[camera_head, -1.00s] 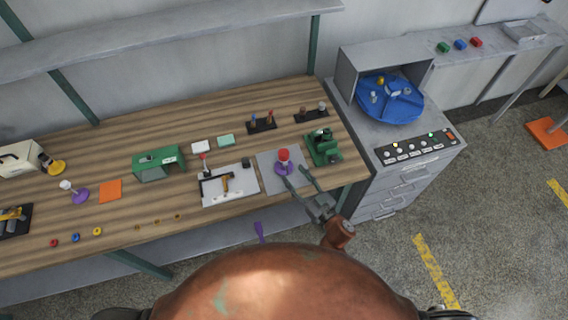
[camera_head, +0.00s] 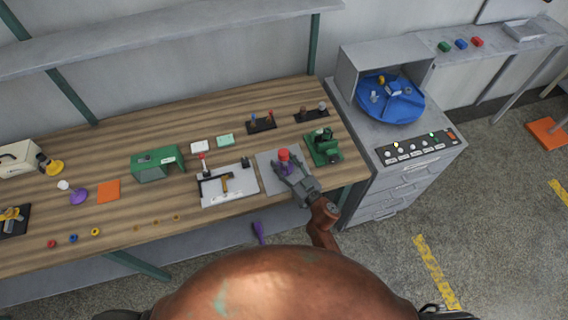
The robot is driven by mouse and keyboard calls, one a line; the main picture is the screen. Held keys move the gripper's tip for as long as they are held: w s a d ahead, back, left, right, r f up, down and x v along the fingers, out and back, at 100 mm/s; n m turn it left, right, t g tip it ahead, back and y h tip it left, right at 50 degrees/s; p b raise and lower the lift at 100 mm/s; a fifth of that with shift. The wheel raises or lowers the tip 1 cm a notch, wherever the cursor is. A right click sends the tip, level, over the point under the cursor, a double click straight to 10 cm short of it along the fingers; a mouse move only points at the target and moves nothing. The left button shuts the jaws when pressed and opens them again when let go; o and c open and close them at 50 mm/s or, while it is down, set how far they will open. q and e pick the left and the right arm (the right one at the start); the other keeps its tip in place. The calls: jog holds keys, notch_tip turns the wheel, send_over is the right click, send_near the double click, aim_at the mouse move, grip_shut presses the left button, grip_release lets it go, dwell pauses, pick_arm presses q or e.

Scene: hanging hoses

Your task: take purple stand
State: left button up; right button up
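A purple stand (camera_head: 285,167) with a red top stands upright on a grey square plate (camera_head: 266,179) near the right end of the wooden workbench. My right gripper (camera_head: 286,164) reaches in from the front right, with its two fingers spread on either side of the stand. The fingers hide part of the stand's purple base. I cannot tell whether they touch it. A second purple stand (camera_head: 79,197), with a white ball on top, is far left on the bench. My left gripper is out of view.
A green device (camera_head: 322,147) stands close right of the gripper. A white board with a black-and-orange tool (camera_head: 241,189) lies to the left. A grey cabinet with a blue turntable (camera_head: 404,107) adjoins the bench. A purple object (camera_head: 259,232) shows below the bench's front edge.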

grip_shut()
dwell(0.3)
